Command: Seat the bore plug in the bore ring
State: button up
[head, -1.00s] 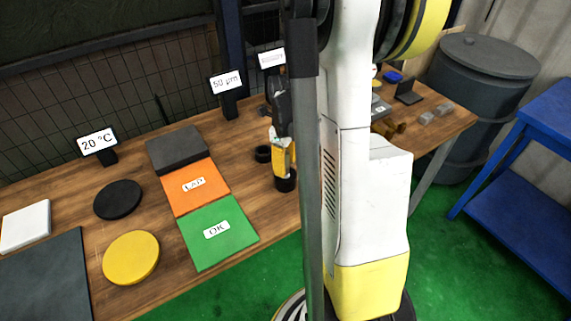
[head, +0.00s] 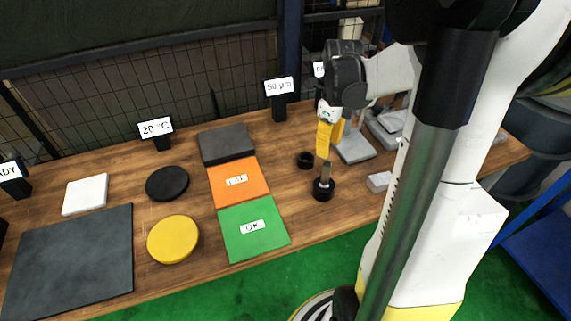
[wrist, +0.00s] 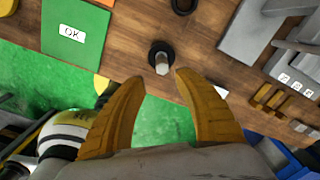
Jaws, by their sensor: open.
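The bore plug (head: 323,188) stands upright on the wooden table, a black round body with a grey handle on top. It also shows in the wrist view (wrist: 161,57), just beyond my fingertips. The bore ring (head: 305,160), a short black ring, lies on the table behind and slightly left of the plug, apart from it. In the wrist view the ring (wrist: 183,6) is cut by the top edge. My gripper (head: 326,154) has yellow fingers and hangs above the table near the plug's handle. In the wrist view its fingers (wrist: 158,76) are spread and empty.
Left of the plug lie a green OK mat (head: 254,242) and an orange mat (head: 238,190). A dark block (head: 227,144) lies behind them. A grey stand (head: 355,149) and a small grey block (head: 380,181) sit to the right. The table around the plug is clear.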

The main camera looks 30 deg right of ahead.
jog(key=s+a+r+n+t, duration=0.2)
jog(key=a+n, duration=0.6)
jog(key=n, duration=0.2)
jog(key=s+a+r+n+t, duration=0.1)
jog(key=a+r+n+t, duration=0.1)
jog(key=a+n, duration=0.6)
jog(key=s+a+r+n+t, duration=0.2)
jog(key=a+r+n+t, duration=0.1)
jog(key=a+n, duration=0.6)
jog(key=r+n, duration=0.1)
jog(key=n, duration=0.3)
jog(key=shift+s+r+n, duration=0.2)
jog(key=shift+s+n, duration=0.15)
jog(key=shift+n, duration=0.05)
